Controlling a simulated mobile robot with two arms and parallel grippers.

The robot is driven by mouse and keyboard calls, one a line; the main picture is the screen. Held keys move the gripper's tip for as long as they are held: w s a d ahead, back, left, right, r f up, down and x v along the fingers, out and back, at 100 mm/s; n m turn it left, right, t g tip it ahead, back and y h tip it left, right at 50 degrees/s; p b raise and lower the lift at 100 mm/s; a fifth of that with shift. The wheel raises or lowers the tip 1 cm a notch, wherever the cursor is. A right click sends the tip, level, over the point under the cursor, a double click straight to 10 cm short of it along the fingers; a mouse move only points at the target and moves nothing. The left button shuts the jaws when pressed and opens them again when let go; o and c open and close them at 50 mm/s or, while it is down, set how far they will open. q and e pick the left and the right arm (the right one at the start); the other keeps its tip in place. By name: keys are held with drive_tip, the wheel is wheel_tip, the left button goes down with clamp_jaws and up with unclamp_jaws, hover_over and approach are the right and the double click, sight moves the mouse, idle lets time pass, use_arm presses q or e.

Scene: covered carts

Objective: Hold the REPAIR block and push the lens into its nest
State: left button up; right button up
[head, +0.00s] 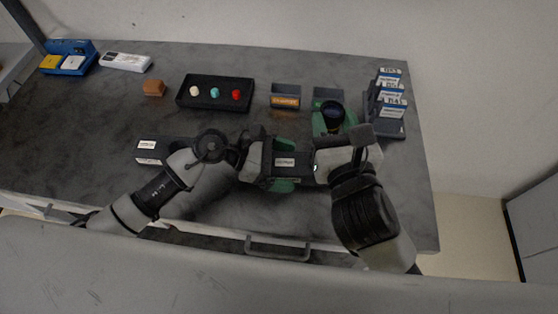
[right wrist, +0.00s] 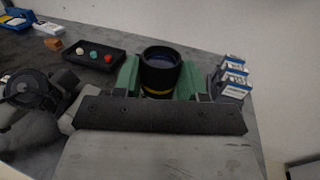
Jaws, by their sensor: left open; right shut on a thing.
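A dark block with a white label (head: 285,162) lies on the table near the front middle; its lettering is too small to read surely. My left gripper (head: 286,165) is open, with one green finger on the far side of this block and one on the near side. My right gripper (head: 333,122) is shut on the lens (head: 333,111), a black upright cylinder. In the right wrist view, the lens (right wrist: 160,72) shows a yellow band low down and stands between the two green fingers. I cannot make out a nest; the lens's underside is hidden.
A black tray (head: 215,107) holds white, teal and red knobs. A rack of labelled boxes (head: 390,125) is close right of the lens. A brown block (head: 154,88) and blue tray (head: 68,70) sit left.

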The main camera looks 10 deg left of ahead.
use_arm(q)
drive_tip(key=c, duration=1)
drive_tip(key=shift+a, duration=0.1)
use_arm(e)
drive_tip(key=shift+a+n+g+y, duration=0.3)
drive_tip(key=shift+n+y, duration=0.3)
drive_tip(key=shift+y, duration=0.2)
drive_tip(key=shift+a+f+n+y, duration=0.1)
drive_tip(key=shift+f+n+y, duration=0.1)
drive_tip(key=shift+n+y, duration=0.25)
drive_tip(key=shift+f+n+g+y, duration=0.35)
drive_tip(key=shift+g+y, duration=0.15)
drive_tip(key=shift+y, duration=0.15)
drive_tip(key=shift+w+d+f+n+g+y, duration=0.15)
drive_tip(key=shift+d+f+n+g+y, duration=0.55)
drive_tip(key=shift+y, duration=0.3)
wheel_tip(320, 180, down, 10)
drive_tip(key=shift+f, duration=0.15)
